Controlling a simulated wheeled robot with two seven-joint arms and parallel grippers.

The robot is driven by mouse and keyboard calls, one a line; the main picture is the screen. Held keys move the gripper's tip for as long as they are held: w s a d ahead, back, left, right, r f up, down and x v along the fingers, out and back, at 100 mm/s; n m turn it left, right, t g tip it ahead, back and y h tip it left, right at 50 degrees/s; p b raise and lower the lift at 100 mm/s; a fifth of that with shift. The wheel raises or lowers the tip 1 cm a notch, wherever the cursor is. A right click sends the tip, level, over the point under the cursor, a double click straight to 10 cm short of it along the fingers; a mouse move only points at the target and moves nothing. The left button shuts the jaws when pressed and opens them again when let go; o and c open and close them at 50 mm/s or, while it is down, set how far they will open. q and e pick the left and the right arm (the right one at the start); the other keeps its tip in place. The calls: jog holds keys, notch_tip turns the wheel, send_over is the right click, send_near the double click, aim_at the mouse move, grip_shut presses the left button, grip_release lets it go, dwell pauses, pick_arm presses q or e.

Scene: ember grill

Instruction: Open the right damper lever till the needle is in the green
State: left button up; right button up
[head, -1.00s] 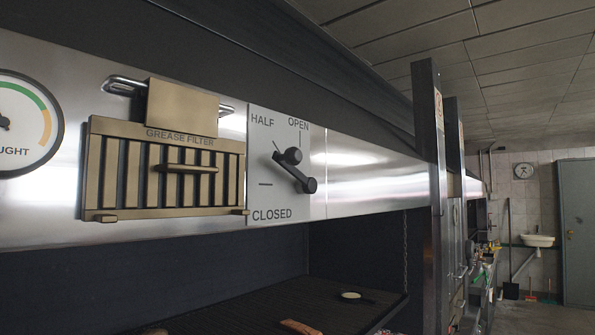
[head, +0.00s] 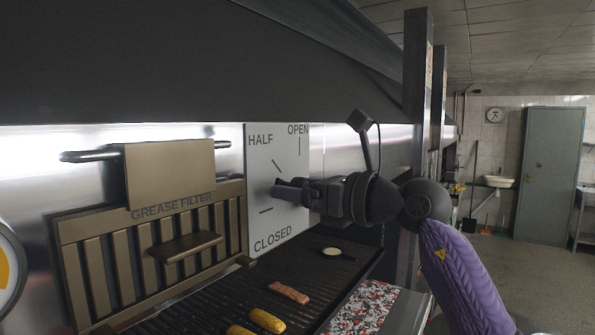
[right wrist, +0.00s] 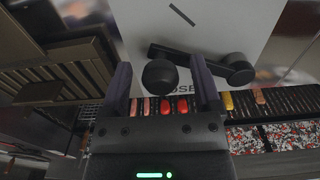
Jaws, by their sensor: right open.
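The right damper's dial plate (head: 280,160), marked HALF, OPEN and CLOSED, is on the steel hood front. My right gripper (head: 288,191) is in front of the plate and hides the lever in the head view. The right wrist view shows the black lever (right wrist: 198,60). It runs left and slightly up from its pivot (right wrist: 238,69) to a round knob (right wrist: 160,77). The knob is between the open fingers of my right gripper (right wrist: 162,85), with gaps on both sides. The draught gauge (head: 8,270) is cut off at the left edge; its needle is not visible. My left gripper is not in view.
A brass grease filter (head: 150,245) with a handle is left of the plate. A steel post (head: 416,90) stands to the right.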

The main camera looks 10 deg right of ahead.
jog(key=shift+w, duration=0.1)
jog(key=shift+a, duration=0.1)
grip_shut()
dwell(1.3)
